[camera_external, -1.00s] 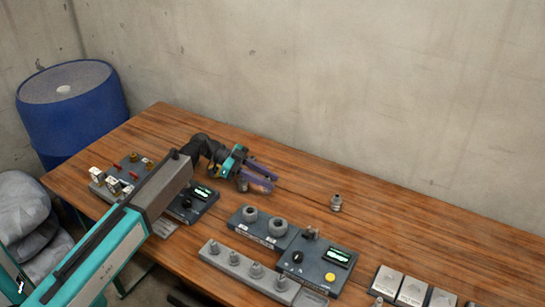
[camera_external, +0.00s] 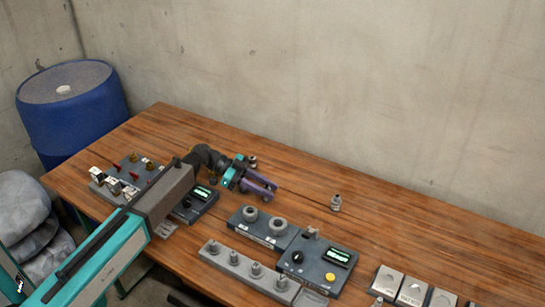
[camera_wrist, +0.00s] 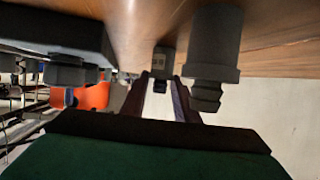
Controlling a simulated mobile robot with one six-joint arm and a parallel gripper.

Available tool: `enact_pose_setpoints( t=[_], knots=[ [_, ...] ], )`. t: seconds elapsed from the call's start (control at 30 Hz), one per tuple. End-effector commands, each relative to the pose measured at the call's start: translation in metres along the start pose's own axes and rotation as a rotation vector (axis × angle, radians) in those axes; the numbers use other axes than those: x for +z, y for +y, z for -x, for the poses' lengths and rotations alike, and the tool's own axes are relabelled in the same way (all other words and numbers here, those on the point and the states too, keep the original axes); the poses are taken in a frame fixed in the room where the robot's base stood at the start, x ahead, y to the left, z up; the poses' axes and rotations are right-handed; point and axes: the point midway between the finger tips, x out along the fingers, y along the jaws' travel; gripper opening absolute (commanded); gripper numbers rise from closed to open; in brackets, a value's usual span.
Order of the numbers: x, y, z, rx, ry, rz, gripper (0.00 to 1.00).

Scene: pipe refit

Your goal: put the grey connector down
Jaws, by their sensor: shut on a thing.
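My gripper (camera_external: 266,190) has purple fingers, held low over the table left of its middle and pointing right. In the wrist view its fingers (camera_wrist: 163,88) frame a small grey connector (camera_wrist: 162,62) with a dark end, and the gripper is shut on it. In the outside view I cannot make out that held piece. A second grey fitting (camera_external: 252,161) stands just behind the gripper; it looks large beside the fingers in the wrist view (camera_wrist: 213,50). Another grey fitting (camera_external: 336,203) stands alone on the table to the right.
A grey block with two rings (camera_external: 249,225) and a control panel (camera_external: 318,264) lie in front. A strip of several grey fittings (camera_external: 240,268) is nearer. A valve board (camera_external: 125,175) and a small display box (camera_external: 200,203) are at left. The rear table is mostly clear.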

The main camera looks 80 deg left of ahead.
Motion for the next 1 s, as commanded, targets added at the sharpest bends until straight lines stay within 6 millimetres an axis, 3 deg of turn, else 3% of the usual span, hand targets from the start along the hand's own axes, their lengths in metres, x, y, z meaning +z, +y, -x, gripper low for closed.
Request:
enact_pose_setpoints(
  t=[0.37,0.4,0.5,1.0],
  knots=[
    [0.0034,-0.0001,-0.0014,0.0,0.0,0.0,0.06],
    [0.0023,-0.0001,-0.001,0.0,0.0,0.0,0.34],
    [0.0022,0.0,-0.0009,0.0,0.0,0.0,0.46],
    [-0.0021,-0.0001,0.001,0.0,0.0,0.0,0.46]
  ],
)
